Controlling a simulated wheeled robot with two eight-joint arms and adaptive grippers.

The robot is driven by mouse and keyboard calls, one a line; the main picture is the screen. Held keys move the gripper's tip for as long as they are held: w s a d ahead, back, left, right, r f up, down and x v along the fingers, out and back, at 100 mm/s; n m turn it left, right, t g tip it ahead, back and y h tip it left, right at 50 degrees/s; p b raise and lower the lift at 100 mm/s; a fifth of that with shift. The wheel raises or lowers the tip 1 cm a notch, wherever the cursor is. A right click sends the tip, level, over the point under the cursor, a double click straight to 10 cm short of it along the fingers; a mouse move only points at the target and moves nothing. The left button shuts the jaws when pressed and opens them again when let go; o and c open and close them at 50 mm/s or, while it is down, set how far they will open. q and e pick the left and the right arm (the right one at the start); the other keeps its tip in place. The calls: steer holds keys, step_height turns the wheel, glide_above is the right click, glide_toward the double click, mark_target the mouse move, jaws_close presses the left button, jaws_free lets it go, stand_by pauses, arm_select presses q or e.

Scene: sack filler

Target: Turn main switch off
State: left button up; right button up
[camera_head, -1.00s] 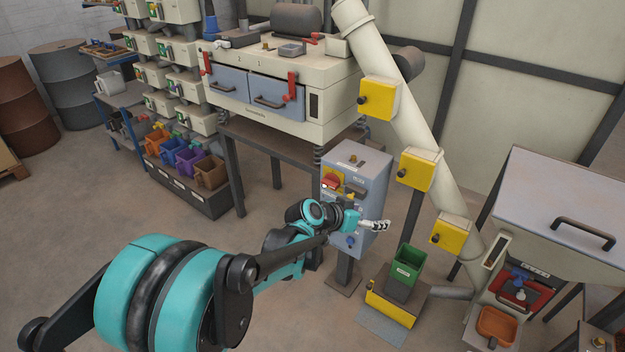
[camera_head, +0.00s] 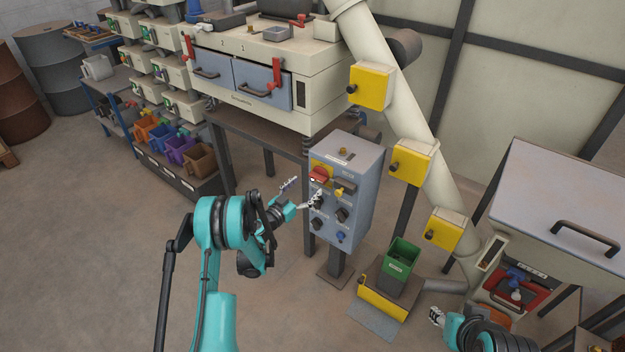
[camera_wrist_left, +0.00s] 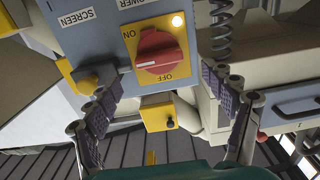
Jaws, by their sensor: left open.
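The main switch (camera_head: 320,175) is a red rotary knob on a yellow plate, at the upper left of the grey control box's front. In the left wrist view the red knob (camera_wrist_left: 160,50) lies ahead between the fingers, its handle roughly sideways. ON is printed at upper left and OFF below. My left gripper (camera_head: 301,195) is open in front of the box, just left of and below the switch. Its fingers also show in the left wrist view (camera_wrist_left: 162,92), apart from the knob. My right gripper (camera_head: 437,317) is at lower right, its jaws unclear.
The grey control box (camera_head: 360,200) stands on a post and carries other knobs. A yellow selector (camera_wrist_left: 88,82) sits close to one finger. A green bin (camera_head: 402,262) stands right of the post. The pale machine (camera_head: 240,97) is behind; open floor lies at left.

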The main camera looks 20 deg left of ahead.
mark_target(316, 178)
arm_select(q)
steer(key=b+x, duration=0.1)
steer(key=x, duration=0.3)
steer(key=shift+w+f, duration=0.15)
steer(key=shift+w+d, duration=0.25)
steer(key=shift+w, duration=0.35)
steer(key=c, duration=1.2)
